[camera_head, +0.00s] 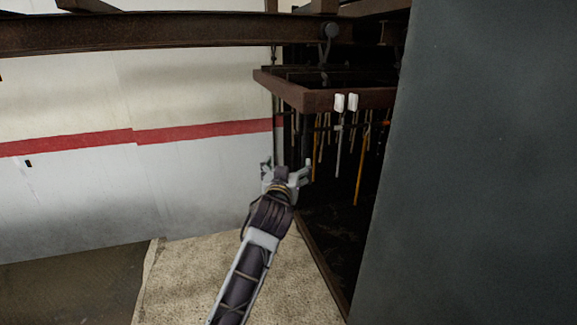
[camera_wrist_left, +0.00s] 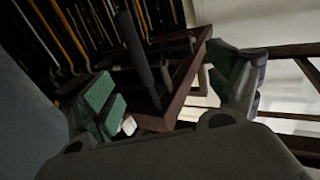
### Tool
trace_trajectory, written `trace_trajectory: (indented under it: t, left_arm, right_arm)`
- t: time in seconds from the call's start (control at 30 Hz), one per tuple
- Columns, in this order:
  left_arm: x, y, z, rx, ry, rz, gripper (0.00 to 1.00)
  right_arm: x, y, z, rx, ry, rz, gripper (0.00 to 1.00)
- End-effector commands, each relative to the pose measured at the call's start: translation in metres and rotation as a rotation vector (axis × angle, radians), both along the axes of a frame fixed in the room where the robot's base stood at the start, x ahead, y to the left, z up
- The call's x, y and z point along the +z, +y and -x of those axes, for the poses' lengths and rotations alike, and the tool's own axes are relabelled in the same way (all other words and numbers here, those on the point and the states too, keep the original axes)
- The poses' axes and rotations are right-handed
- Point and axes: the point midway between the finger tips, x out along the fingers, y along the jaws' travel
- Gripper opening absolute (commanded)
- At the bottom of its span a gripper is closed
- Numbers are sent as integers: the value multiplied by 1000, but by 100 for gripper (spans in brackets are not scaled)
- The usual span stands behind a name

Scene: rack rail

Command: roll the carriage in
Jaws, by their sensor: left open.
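The carriage (camera_head: 320,99) is a brown wooden frame. It hangs below the dark rusty rail (camera_head: 150,33) by a roller hanger (camera_head: 328,40), in the dark opening right of centre. Hooks and rods, some yellow, hang under it. My left gripper (camera_head: 287,166) is open and empty, below and just left of the carriage's near corner in the head view. In the left wrist view, the open green-padded fingers (camera_wrist_left: 163,82) spread in front of the carriage frame (camera_wrist_left: 186,88). I cannot tell whether they touch it. My right gripper is not in view.
A large dark grey panel (camera_head: 485,170) fills the right side and hides part of the opening. A white wall (camera_head: 90,190) with a red stripe stands behind at left. The pale floor (camera_head: 200,280) is clear.

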Motion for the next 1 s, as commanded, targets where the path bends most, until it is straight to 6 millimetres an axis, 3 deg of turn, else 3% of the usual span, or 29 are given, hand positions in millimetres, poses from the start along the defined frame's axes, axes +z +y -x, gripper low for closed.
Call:
trace_trajectory:
  t: [1.0]
  left_arm:
    - [0,5,23,0,0,-1,89]
  right_arm:
    - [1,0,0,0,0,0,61]
